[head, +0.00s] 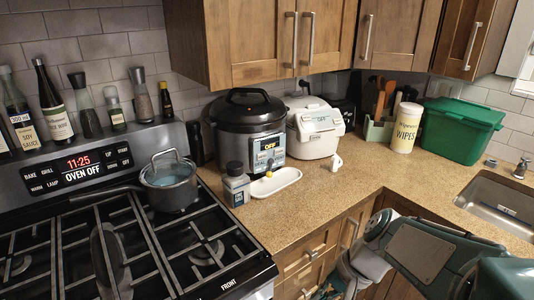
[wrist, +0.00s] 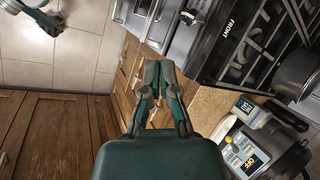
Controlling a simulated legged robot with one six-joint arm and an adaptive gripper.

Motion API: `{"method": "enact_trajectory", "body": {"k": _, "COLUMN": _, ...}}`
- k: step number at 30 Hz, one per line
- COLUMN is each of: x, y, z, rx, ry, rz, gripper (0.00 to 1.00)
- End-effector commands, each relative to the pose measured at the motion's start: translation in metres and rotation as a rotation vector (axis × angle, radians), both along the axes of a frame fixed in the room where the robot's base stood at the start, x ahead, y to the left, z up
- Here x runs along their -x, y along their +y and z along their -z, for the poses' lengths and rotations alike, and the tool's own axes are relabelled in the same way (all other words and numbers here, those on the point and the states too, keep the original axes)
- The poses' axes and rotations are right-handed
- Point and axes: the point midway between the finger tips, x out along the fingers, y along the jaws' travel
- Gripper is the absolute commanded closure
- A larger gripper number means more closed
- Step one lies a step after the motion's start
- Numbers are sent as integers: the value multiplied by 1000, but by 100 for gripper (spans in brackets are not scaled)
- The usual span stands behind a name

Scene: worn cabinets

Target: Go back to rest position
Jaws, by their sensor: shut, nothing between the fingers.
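My gripper (wrist: 158,72) shows in the wrist view, with its two dark green fingers together and nothing between them. It is in the air in front of the wooden cabinet fronts, apart from the counter. In the head view my arm reaches in at the lower right, in front of the lower cabinets and below the counter (head: 300,215) edge. The fingertips cannot be made out clearly there.
A stove (head: 150,255) with a lidded pot (head: 168,185) stands at the left. A pressure cooker (head: 250,130), white appliance (head: 315,125), white tray (head: 275,183), wipes canister (head: 405,128) and green bin (head: 460,130) stand on the counter. A sink (head: 505,205) is at the right.

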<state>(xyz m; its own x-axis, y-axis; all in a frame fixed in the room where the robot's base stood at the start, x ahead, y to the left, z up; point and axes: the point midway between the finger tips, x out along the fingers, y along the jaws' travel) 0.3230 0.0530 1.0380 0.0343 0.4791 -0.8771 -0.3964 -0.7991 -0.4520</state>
Motion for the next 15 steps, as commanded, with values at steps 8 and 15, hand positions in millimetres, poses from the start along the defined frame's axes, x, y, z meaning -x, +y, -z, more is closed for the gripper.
{"method": "enact_trajectory", "body": {"k": 8, "x": 41, "y": -23, "z": -34, "rx": 295, "ry": -262, "rz": -156, "gripper": 100}}
{"method": "enact_trajectory", "body": {"k": 15, "x": 65, "y": -44, "z": -58, "rx": 519, "ry": -474, "rz": -252, "gripper": 100}}
